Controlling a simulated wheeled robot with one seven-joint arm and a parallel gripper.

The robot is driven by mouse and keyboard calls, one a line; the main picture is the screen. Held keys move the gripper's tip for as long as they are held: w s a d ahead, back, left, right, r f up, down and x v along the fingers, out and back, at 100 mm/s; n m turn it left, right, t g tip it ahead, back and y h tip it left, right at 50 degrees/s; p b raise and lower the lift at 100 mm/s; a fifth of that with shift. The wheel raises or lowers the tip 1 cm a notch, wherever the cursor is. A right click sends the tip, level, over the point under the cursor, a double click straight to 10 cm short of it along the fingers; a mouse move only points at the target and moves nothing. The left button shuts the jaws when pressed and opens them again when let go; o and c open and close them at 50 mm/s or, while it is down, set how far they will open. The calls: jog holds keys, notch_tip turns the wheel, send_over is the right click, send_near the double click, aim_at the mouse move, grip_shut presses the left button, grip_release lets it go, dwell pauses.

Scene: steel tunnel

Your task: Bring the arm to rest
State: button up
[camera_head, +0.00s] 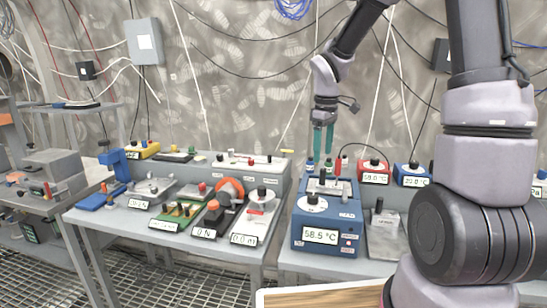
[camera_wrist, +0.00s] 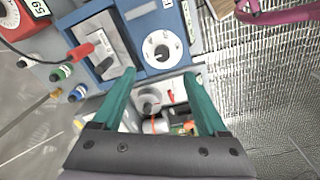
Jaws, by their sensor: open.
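My gripper (camera_head: 322,141) has two green fingers and hangs pointing down above the back of the workbench, over the blue thermostat box (camera_head: 321,238). The box has a display reading 58.5 °C and a white dial. In the wrist view my gripper (camera_wrist: 161,82) has its fingers spread apart with nothing held between them. The blue box (camera_wrist: 158,22) with its white dial lies beyond the fingertips there. The fingers look clear of the devices.
A red meter (camera_head: 374,171) and a blue meter (camera_head: 411,175) stand at the back right. Several instruments fill the left bench (camera_head: 185,235). A wooden surface (camera_head: 320,297) is in front. A grey box (camera_head: 144,41) hangs on the crumpled metal wall. Cables hang along it.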

jog(key=s+d+r+m+t+y, duration=0.1)
jog(key=s+d+r+m+t, duration=0.1)
jog(key=s+r+m, duration=0.4)
jog(key=s+d+r+m+t+y, duration=0.1)
jog(key=s+d+r+m+t, duration=0.1)
jog(key=s+r+m+t, duration=0.2)
jog(key=s+r+m, duration=0.3)
jog(key=s+r, duration=0.4)
jog(key=s, duration=0.3)
jog(key=shift+s+r+m, duration=0.2)
jog(key=shift+r+m, duration=0.1)
jog(key=shift+r, duration=0.1)
jog(key=shift+d, duration=0.1)
